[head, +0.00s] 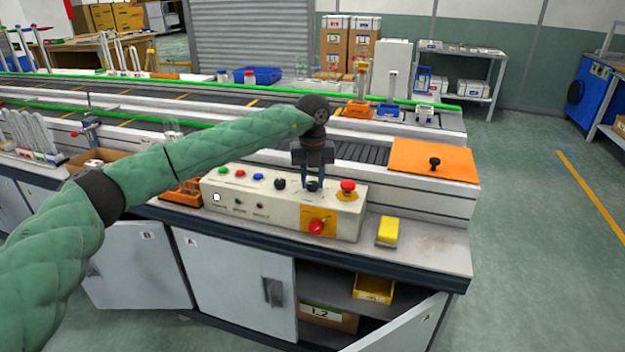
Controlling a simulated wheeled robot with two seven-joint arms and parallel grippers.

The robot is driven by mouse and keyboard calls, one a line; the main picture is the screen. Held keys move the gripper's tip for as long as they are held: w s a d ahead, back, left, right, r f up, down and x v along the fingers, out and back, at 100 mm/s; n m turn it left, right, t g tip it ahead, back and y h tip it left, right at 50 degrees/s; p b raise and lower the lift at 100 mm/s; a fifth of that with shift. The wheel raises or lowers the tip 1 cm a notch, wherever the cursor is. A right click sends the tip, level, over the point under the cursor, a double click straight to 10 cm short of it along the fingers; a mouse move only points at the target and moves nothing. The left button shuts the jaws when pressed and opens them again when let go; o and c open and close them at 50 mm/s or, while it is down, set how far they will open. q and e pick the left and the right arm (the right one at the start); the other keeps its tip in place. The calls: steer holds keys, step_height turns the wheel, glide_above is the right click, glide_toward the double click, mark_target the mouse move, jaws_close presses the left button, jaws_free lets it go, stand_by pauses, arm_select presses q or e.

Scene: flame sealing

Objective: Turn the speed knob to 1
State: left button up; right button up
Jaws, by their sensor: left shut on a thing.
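The cream control box (225,200) stands on the front worktop. Its top carries green, red and blue buttons, a black knob (280,184), another black knob (313,187) and a red mushroom button (348,187). My left gripper (313,180) points down from above and is shut on the right-hand black knob, its fingers on either side of it. The knob's scale and its pointer are too small to read, and the fingers partly cover it. My right gripper is out of view.
A red rotary switch on a yellow plate (317,226) sticks out of the box's front. A yellow block (387,232) lies right of the box. Behind are the conveyor and an orange plate (435,155) with a black knob. Cabinet doors hang open below.

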mark_target(313, 183)
arm_select(q)
steer(key=o, duration=1)
steer(key=shift+c, duration=0.2)
steer(key=shift+r, duration=0.1)
step_height(313, 183, up, 8)
steer(key=shift+f, duration=0.15)
